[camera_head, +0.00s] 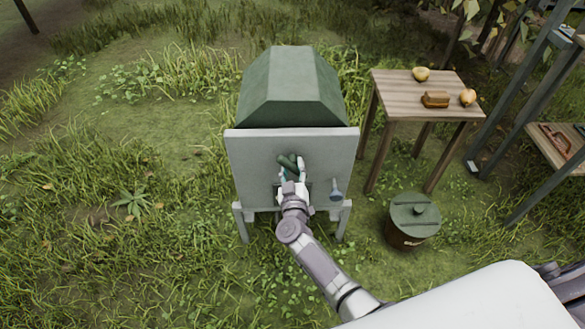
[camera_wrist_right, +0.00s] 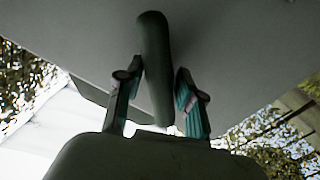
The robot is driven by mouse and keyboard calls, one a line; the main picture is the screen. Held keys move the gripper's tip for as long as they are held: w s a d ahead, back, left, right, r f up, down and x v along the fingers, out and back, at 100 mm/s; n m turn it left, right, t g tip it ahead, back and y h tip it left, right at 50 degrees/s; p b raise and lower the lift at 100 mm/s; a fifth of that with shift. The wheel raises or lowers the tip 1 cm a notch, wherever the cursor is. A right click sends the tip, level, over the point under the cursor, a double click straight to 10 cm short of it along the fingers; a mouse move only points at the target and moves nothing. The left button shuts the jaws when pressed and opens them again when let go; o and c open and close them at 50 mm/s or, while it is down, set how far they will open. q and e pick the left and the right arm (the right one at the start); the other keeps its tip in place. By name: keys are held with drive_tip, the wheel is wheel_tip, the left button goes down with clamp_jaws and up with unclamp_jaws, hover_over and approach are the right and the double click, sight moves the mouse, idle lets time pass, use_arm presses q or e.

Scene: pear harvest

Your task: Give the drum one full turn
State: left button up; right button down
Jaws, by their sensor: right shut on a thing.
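The drum (camera_head: 291,85) is dark green with flat faceted sides. It sits behind a pale grey upright panel (camera_head: 250,165) on short legs. A dark green handle (camera_head: 288,160) sticks out from the middle of the panel; it also shows in the right wrist view (camera_wrist_right: 153,50). My right gripper (camera_head: 292,172) is shut on the handle, with one finger on each side of it in the right wrist view (camera_wrist_right: 155,85). The fingers hide part of the handle in the head view. My left gripper is not in view.
A small blue-grey lever (camera_head: 336,189) is on the panel's right side. A wooden table (camera_head: 400,105) with two yellowish fruits and a brown block (camera_head: 435,99) stands at the right. A lidded bucket (camera_head: 414,220) stands on the grass. Grass at the left is open.

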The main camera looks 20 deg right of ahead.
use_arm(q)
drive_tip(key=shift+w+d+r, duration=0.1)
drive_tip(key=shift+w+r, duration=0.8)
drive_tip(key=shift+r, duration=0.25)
use_arm(e)
drive_tip(key=m, duration=0.3)
drive_tip(key=shift+m, duration=0.4)
use_arm(q)
drive_tip(key=shift+b, duration=0.3)
use_arm(e)
drive_tip(key=shift+f+m, duration=0.1)
drive_tip(key=shift+m, duration=0.5)
drive_tip(key=m+b, duration=0.1)
drive_tip(key=m, duration=0.2)
drive_tip(key=shift+m, duration=0.3)
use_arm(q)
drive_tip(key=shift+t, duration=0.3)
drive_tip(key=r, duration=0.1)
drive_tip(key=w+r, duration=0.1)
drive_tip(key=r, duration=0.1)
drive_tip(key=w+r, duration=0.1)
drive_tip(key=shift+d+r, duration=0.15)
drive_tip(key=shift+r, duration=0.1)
use_arm(e)
drive_tip(key=shift+m, duration=0.4)
